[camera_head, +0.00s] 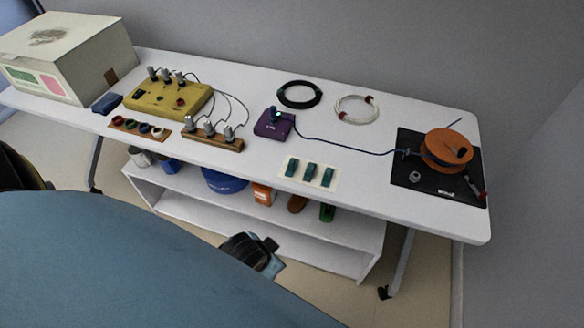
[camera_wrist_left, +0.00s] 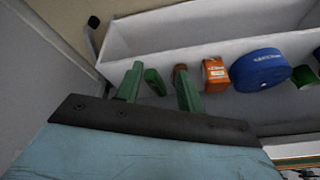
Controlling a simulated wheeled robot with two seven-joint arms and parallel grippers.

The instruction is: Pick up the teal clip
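Three teal clips stand side by side on a cream card (camera_head: 283,174) near the front edge of the white table: a left one (camera_head: 291,168), a middle one (camera_head: 309,172) and a right one (camera_head: 327,177). No gripper is near them in the head view. In the left wrist view my left gripper (camera_wrist_left: 158,88) has two green fingers set apart, with nothing held between them. It points towards the shelf under the table. The clips are not seen there. My right gripper is not in view.
The white table (camera_head: 370,185) also holds a purple box (camera_head: 272,125), a yellow box (camera_head: 165,97), a wooden rack (camera_head: 212,137), cable coils (camera_head: 299,94) and an orange spool (camera_head: 446,150) on a black mat. A low shelf (camera_head: 300,245) with several items stands below.

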